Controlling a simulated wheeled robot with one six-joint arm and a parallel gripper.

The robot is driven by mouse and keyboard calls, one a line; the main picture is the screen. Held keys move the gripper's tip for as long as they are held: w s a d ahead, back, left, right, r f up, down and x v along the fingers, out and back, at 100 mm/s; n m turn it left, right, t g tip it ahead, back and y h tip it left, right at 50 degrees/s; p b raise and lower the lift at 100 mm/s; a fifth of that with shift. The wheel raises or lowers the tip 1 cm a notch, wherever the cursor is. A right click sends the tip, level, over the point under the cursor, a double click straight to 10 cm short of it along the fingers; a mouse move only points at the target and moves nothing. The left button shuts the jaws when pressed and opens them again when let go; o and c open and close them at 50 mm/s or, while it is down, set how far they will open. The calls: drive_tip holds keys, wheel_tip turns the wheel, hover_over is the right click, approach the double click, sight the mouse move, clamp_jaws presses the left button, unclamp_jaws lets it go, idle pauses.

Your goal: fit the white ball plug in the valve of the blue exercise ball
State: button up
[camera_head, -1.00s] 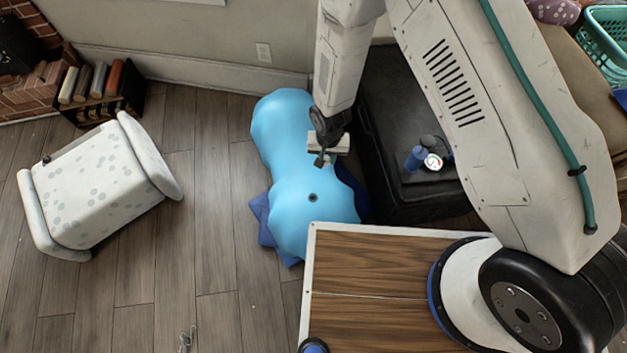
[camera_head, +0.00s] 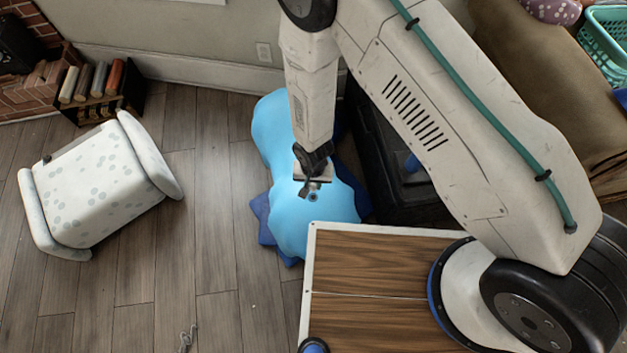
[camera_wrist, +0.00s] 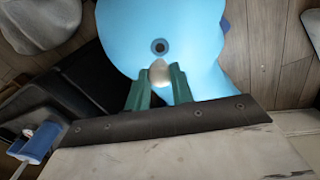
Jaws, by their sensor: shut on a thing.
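The blue exercise ball (camera_head: 272,130) lies lumpy and sagging on the floor, with a dark valve hole (camera_head: 313,197) on its upper side. My gripper (camera_head: 308,190) is above the ball, right beside the valve in the head view. In the wrist view, the green fingers of my gripper (camera_wrist: 158,88) are shut on the white ball plug (camera_wrist: 159,73). The plug sticks out past the fingertips, just short of the valve hole (camera_wrist: 159,46) in this view. The hole looks open and empty. The height gap between plug and ball cannot be told.
A black chest (camera_head: 405,205) stands right of the ball, with a blue pump (camera_wrist: 42,140) showing in the wrist view. The floor between stool and ball is clear.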

drive_tip(key=shift+f, duration=2.7)
drive_tip(key=shift+f, duration=1.4)
drive_tip(key=o, duration=1)
drive_tip(key=shift+o, duration=0.2)
drive_tip(key=shift+r, duration=0.15)
wheel_tip(320, 180, up, 8)
drive_tip(key=shift+f, duration=0.2)
